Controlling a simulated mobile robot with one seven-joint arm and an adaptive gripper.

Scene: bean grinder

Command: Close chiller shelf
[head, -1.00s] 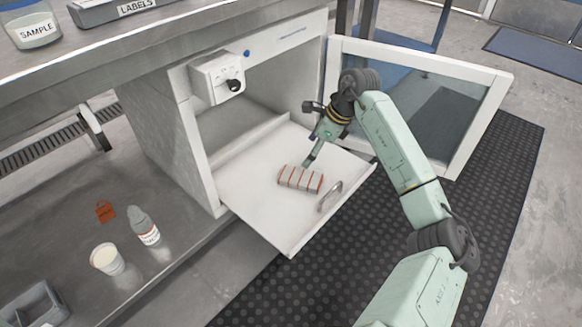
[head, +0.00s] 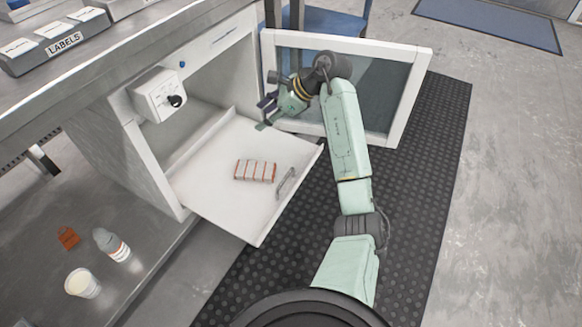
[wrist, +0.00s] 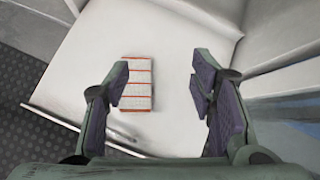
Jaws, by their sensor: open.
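The chiller (head: 218,45) is a white cabinet under the counter. Its glass door (head: 410,97) stands open to the right. The white chiller shelf (head: 215,205) is pulled out of the cabinet, with a metal handle (head: 288,182) near its front edge. A box with orange and white stripes (head: 255,171) lies on the shelf; it also shows in the wrist view (wrist: 137,84). My gripper (head: 264,113) is open and empty, above the far right side of the shelf near the cabinet opening. In the wrist view the open fingers (wrist: 160,85) are apart over the shelf.
A control box with a black knob (head: 158,94) is on the cabinet front. A bottle (head: 111,244), a cup (head: 82,283) and an orange tag (head: 68,238) stand on the lower ledge at left.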

